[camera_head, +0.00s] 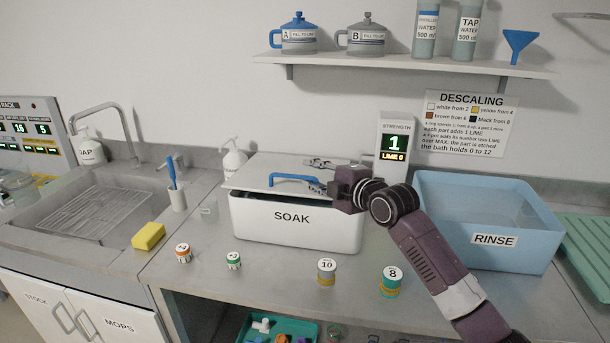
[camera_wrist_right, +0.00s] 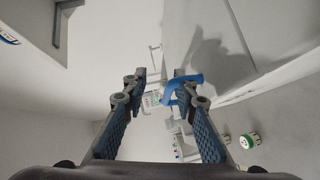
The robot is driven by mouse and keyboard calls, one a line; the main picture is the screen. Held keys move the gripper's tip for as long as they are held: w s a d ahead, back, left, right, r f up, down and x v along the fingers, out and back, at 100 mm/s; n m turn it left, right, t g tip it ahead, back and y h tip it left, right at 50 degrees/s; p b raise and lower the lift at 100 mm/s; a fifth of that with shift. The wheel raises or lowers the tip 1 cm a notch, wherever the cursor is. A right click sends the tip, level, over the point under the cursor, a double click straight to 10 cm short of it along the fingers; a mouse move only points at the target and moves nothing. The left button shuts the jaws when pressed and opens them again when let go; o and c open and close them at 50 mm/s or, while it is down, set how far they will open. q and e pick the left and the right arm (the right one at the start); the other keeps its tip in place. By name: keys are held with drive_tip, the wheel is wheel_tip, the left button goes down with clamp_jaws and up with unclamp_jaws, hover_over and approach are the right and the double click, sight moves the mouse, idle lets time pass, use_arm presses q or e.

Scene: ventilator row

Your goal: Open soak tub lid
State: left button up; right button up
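The white soak tub (camera_head: 291,222) stands on the counter in the head view, marked SOAK. Its pale lid (camera_head: 250,177) lies over the top, with a blue bar handle (camera_head: 290,179) on it. My right gripper (camera_head: 313,174) reaches in from the right, at the right end of the handle, its fingers pointing left and spread apart. In the right wrist view the fingers (camera_wrist_right: 158,80) are open, and the blue handle (camera_wrist_right: 186,84) shows beside the right-hand fingertip. I cannot tell whether they touch. My wrist hides the lid's right part. My left gripper is not in view.
A blue RINSE basin (camera_head: 495,239) stands to the right, and the strength display (camera_head: 394,145) behind. Several numbered jars, such as a yellow-banded one (camera_head: 326,272), line the counter front. A yellow sponge (camera_head: 149,236) lies by the sink. A shelf (camera_head: 400,66) hangs above.

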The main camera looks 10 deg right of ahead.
drive_tip(key=shift+s+d+r, duration=0.2)
drive_tip(key=shift+d+r, duration=0.15)
drive_tip(key=shift+d, duration=0.4)
drive_tip(key=shift+s+d+r, duration=0.2)
drive_tip(key=shift+d+r, duration=0.1)
drive_tip(key=shift+d, duration=0.45)
